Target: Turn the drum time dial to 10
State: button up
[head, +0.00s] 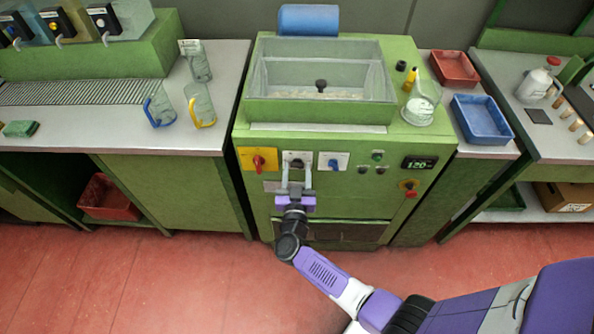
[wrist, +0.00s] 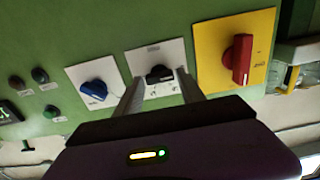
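The green machine carries a row of dials on its front. The middle one is a black knob on a white plate (head: 297,159), also seen in the wrist view (wrist: 159,74). A blue dial (head: 333,162) on a white plate sits to its right in the head view, and a red dial (head: 258,161) on a yellow plate to its left. The dial labels are too small to read, so I cannot confirm which is drum time. My gripper (head: 296,182) is in front of the black knob. Its two fingers (wrist: 160,80) are apart, one each side of the knob, with visible gaps.
A lit display (head: 419,163), small buttons (head: 377,156) and a red stop button (head: 410,190) are to the right on the panel. The clear-sided drum (head: 320,80) is above. Jugs (head: 200,105) stand on the left counter. The red floor in front is clear.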

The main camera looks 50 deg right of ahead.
grip_shut()
jog(key=shift+m, duration=0.4)
jog(key=m+b, duration=0.1)
jog(key=m, duration=0.4)
jog(key=shift+s+f, duration=0.1)
jog(key=m+b, duration=0.2)
jog(key=m, duration=0.3)
jog(key=shift+d+m, duration=0.1)
jog(key=shift+m, duration=0.3)
jog(key=shift+o, duration=2.2)
grip_release()
